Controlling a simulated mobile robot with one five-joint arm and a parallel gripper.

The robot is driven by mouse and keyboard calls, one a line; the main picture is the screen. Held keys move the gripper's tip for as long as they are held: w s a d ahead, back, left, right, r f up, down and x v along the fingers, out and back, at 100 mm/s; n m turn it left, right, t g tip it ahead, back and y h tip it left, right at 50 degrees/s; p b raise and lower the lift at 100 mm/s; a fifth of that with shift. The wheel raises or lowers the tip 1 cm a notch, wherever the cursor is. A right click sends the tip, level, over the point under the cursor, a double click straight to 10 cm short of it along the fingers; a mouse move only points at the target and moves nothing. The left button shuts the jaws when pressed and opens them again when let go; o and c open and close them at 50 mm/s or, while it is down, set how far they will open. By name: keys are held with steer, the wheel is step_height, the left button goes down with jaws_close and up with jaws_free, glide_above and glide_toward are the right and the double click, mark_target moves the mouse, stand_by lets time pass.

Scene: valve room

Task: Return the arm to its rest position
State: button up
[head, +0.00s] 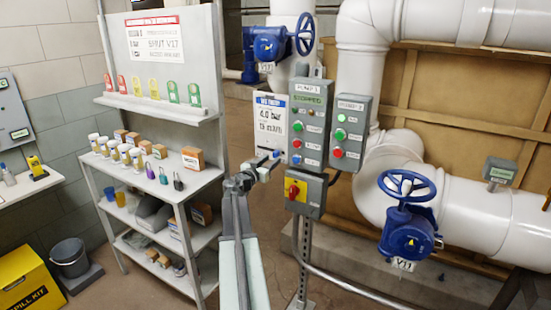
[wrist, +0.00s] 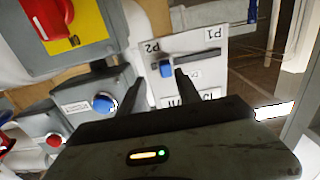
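My arm reaches up from the bottom centre of the head view. My gripper (head: 266,162) is in front of the lower part of the white readout panel (head: 271,120), left of the pump control boxes. In the wrist view my gripper (wrist: 158,76) has its two dark fingers apart, with nothing held between them. A small blue selector knob (wrist: 167,69) on a pale plate (wrist: 205,68) marked P1 and P2 shows just beyond the fingertips. I cannot tell whether a finger touches the knob.
Two push-button boxes (head: 311,118) and a red-and-yellow switch box (head: 305,190) stand close right of my gripper. A blue valve wheel (head: 407,184) is farther right. A shelf rack (head: 150,185) with cups and padlocks stands left.

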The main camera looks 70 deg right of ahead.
steer(key=shift+a, duration=1.25)
steer(key=shift+w, duration=0.1)
